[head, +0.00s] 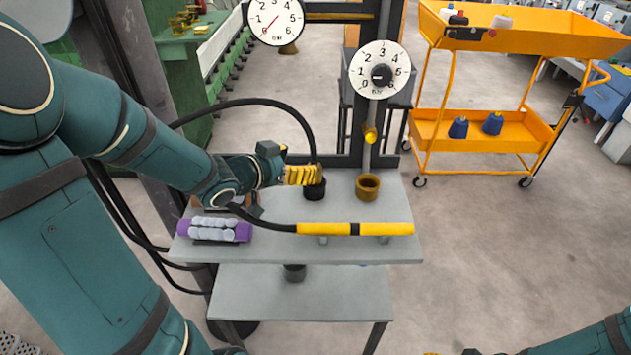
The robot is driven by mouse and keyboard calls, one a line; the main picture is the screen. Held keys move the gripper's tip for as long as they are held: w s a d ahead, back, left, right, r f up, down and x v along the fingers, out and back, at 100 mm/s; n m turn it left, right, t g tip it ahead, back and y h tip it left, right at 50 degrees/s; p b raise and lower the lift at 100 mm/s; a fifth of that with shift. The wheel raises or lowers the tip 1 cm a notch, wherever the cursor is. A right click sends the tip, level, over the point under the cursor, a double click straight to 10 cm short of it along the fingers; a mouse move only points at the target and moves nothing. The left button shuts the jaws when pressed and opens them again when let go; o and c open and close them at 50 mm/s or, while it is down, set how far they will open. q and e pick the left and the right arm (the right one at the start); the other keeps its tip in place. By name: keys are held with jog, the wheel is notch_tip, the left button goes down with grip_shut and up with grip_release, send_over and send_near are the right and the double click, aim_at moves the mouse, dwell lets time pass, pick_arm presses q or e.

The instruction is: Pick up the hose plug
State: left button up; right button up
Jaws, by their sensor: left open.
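My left gripper (303,172) reaches in from the left over the grey upper shelf, and its yellow ribbed finger is in front of the end of a black hose (288,106). The hose arches over and comes down at a black ring socket (315,191). The gripper is open beside this hose end; whether it touches it cannot be told. I take the hose plug to be at this end, largely hidden behind the finger. A brass ring socket (368,187) stands to the right. Only an edge of my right gripper (447,353) shows at the bottom.
A yellow bar with a black band (393,229) runs along the shelf's front edge (345,250), a black hose at its left end. A purple holder (240,232) with pale rolls is at front left. Two dials (362,84) stand above. An orange cart (433,128) is at back right.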

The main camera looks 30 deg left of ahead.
aim_at(319, 167)
pick_arm(q)
notch_tip(319, 167, down, 4)
jog(key=shift+r+b, duration=0.15)
jog(key=shift+b, duration=0.4)
jog(key=shift+w+d, duration=0.15)
jog(key=shift+w, duration=0.55)
jog(key=shift+b+x, duration=0.8)
jog(key=shift+x, duration=2.25)
jog(key=shift+r, duration=0.15)
grip_shut()
